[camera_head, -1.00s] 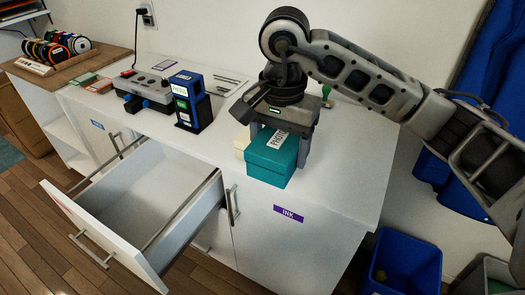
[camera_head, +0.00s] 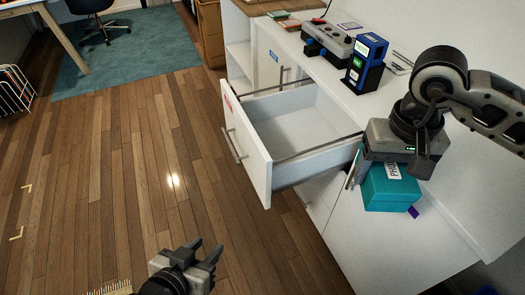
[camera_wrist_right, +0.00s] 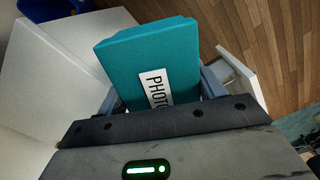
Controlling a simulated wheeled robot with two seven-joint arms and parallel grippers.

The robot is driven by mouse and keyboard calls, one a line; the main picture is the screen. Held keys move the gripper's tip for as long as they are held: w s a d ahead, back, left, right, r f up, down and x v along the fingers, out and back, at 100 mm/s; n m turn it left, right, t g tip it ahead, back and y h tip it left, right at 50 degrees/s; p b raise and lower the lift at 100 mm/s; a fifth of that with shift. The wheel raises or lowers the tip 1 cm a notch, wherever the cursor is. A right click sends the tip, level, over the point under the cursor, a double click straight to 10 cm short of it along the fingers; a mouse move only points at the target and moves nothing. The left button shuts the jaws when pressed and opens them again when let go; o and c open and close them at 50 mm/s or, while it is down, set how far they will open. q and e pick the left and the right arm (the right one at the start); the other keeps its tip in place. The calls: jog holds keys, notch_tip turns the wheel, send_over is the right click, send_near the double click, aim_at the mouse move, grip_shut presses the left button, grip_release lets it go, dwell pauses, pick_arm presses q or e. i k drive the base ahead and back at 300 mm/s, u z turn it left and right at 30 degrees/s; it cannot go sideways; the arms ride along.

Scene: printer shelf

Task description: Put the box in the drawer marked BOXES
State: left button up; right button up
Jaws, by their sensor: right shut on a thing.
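The teal box (camera_head: 390,193) has a white label starting "PHOTO". My right gripper (camera_head: 388,172) is shut on it from above. In the head view the box covers the counter's front edge and part of the purple label on the cabinet front. In the right wrist view the box (camera_wrist_right: 145,50) sits between the two fingers. The white drawer (camera_head: 262,158) is pulled out and looks empty. A sliver of red label shows on its front, too oblique to read. My left gripper (camera_head: 205,252) is open and empty, over the floor at the bottom.
On the white counter stand a grey device (camera_head: 328,38) and a blue-and-black unit (camera_head: 364,62). An office chair (camera_head: 92,10) and a wire rack (camera_head: 14,90) are at the far left. The wooden floor before the drawer is clear.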

aim_at(281, 147)
jog(key=z, duration=0.1)
jog(key=k, duration=0.2)
jog(key=u, duration=1.45)
jog(key=i, duration=0.7)
jog(key=z, duration=0.55)
jog(key=i, duration=0.6)
jog(key=z, duration=0.65)
